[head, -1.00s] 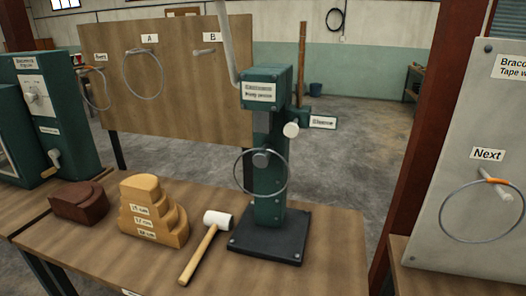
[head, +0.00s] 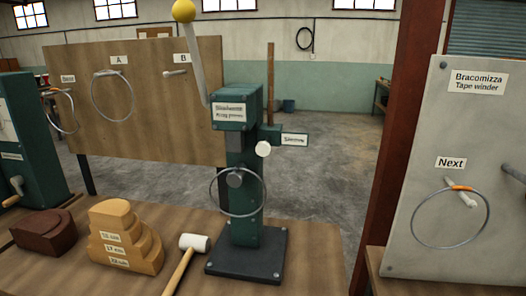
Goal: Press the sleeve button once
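A green ring press (head: 243,182) stands on a black base on the workbench. Its lever ends in a yellow ball (head: 183,10). A white round knob or button (head: 263,149) sticks out on the right side of its column. Just right of it is a small white label (head: 294,140) on a green block; its blurred text seems to read "Sleeve". I cannot tell whether the white round part is pressed in. A metal ring (head: 237,192) hangs on a peg at the front of the column. Neither of my grippers is in view.
A white mallet (head: 194,243), a stepped wooden block (head: 125,237) and a dark brown block (head: 44,232) lie on the bench (head: 215,287). A pegboard (head: 145,100) with rings stands behind. A grey tape winder panel (head: 470,170) with a ring stands right, beyond a brown post (head: 402,130).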

